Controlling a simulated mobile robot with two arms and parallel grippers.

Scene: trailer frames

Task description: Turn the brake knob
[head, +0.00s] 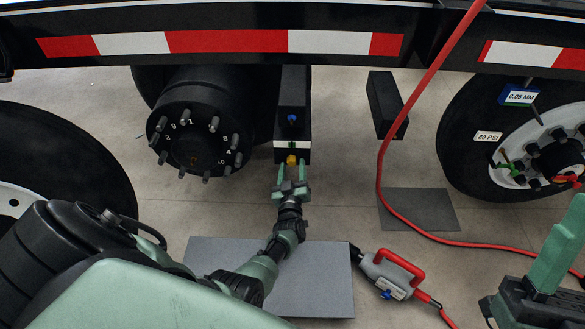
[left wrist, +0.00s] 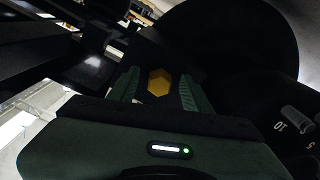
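A yellow knob (head: 291,160) sits low on the front of a black box (head: 292,133) under the trailer frame. It shows as a yellow hexagon (left wrist: 158,82) in the left wrist view. A small blue knob (head: 292,118) is higher on the same unit. Which one is the brake knob is not labelled. My left gripper (head: 291,172) points at the yellow knob, one finger on each side. The fingers (left wrist: 157,90) are apart, with dark gaps between them and the knob. My right gripper (head: 545,265) is at the lower right, partly cut off, away from the knobs.
A wheel hub with studs (head: 195,125) is left of the box. A black block (head: 386,103) hangs to its right. A red hose (head: 380,165) runs down to the right. A grey-and-red tool (head: 392,272) lies by a grey mat (head: 325,285). A tyre (head: 465,140) stands at right.

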